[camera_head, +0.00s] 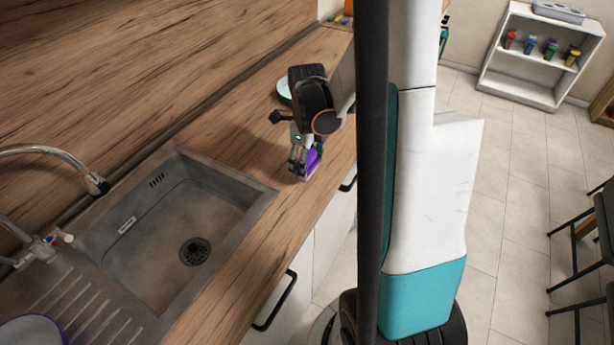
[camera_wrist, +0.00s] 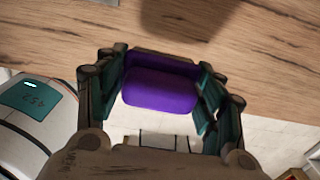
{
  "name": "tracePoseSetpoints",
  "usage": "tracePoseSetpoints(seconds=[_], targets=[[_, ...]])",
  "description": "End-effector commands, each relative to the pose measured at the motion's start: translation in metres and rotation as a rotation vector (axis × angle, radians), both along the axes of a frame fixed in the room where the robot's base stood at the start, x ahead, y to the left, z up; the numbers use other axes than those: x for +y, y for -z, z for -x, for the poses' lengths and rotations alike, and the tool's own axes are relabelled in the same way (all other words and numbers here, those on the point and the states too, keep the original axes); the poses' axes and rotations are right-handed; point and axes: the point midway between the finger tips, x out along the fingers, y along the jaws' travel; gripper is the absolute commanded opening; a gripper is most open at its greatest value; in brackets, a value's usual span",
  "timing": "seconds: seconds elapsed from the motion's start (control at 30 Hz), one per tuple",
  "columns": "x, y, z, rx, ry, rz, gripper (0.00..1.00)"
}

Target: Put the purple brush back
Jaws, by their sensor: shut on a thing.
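The purple brush (camera_head: 313,160) is at my gripper's fingertips in the head view, low over the wooden counter near its front edge. In the wrist view the purple brush (camera_wrist: 160,90) lies between the two teal-padded fingers. My gripper (camera_head: 303,165) points down and is shut on the brush; it also shows in the wrist view (camera_wrist: 163,92). The fingers hide part of the brush, and I cannot tell whether it touches the counter.
A sink (camera_head: 190,215) with a chrome tap (camera_head: 60,160) is at left. A pale round dish (camera_head: 284,90) sits behind my gripper. A white shelf (camera_head: 525,88) with several coloured jars stands at the far right. Dark chairs (camera_head: 590,240) stand at the right edge.

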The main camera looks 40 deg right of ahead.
Motion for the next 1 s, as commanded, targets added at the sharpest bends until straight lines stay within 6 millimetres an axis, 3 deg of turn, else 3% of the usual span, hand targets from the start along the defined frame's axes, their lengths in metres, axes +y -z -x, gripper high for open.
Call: tracePoseSetpoints(seconds=[0.17,0.43,0.83,0.87,0.9,0.93,1.0], targets=[[0.000,0.010,0.000,0.000,0.000,0.000,0.43],[0.000,0.046,0.000,0.000,0.000,0.000,0.43],[0.000,0.051,0.000,0.000,0.000,0.000,0.43],[0.000,0.051,0.000,0.000,0.000,0.000,0.67],[0.000,0.050,0.000,0.000,0.000,0.000,0.76],[0.000,0.050,0.000,0.000,0.000,0.000,0.83],[0.000,0.050,0.000,0.000,0.000,0.000,0.83]])
